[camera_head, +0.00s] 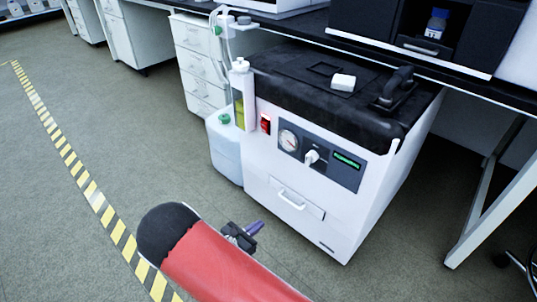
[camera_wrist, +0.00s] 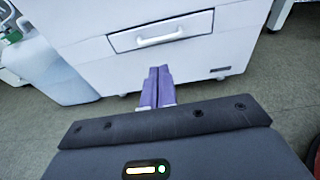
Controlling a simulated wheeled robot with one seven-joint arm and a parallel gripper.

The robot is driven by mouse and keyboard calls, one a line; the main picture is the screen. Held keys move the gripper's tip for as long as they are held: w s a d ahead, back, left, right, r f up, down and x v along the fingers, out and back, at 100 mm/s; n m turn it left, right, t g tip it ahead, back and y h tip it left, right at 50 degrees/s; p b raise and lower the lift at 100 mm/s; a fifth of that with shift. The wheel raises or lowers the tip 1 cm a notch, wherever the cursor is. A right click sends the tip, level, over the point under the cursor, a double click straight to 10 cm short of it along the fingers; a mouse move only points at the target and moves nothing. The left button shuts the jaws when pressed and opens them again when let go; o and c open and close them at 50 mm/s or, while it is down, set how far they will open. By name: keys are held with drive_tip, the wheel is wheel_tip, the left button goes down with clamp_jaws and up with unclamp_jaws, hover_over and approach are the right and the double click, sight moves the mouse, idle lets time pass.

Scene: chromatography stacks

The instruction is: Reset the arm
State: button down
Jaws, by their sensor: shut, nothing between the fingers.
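My arm reaches in from the bottom of the head view, its red and black link covering part of the floor. My gripper (camera_head: 254,227) shows just past the arm, with small purple fingers, in front of the white machine and apart from it. In the wrist view my gripper (camera_wrist: 158,70) points toward the machine's lower front, its two purple fingers together with nothing between them.
A white machine (camera_head: 310,222) with a dial, green display and drawer handle (camera_head: 291,200) stands under the bench (camera_head: 330,35). A bluish container (camera_head: 226,155) stands at its left. Striped floor tape (camera_head: 92,193) runs along the left, with open floor around it.

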drive_tip(key=s+d+r+m+g+y+p, duration=0.1)
drive_tip(key=s+d+r+m+g, duration=0.1)
drive_tip(key=d+r+m+g, duration=0.5)
drive_tip(key=s+d+r+m+g, duration=0.3)
drive_tip(key=d+r+m, duration=0.5)
drive_tip(key=r, duration=0.5)
drive_tip(key=s+d+r+m+t+y+p, duration=0.1)
drive_tip(key=s+d+r+m+y, duration=0.2)
drive_tip(key=s+r+m, duration=0.3)
drive_tip(key=s+d+r+m+t+y, duration=0.2)
drive_tip(key=s+r+m+y, duration=0.4)
drive_tip(key=s+r, duration=0.4)
drive_tip(key=shift+s+d+r+m+t+p, duration=0.15)
drive_tip(key=shift+s+d+m+t+p, duration=0.15)
drive_tip(key=shift+d+m, duration=0.2)
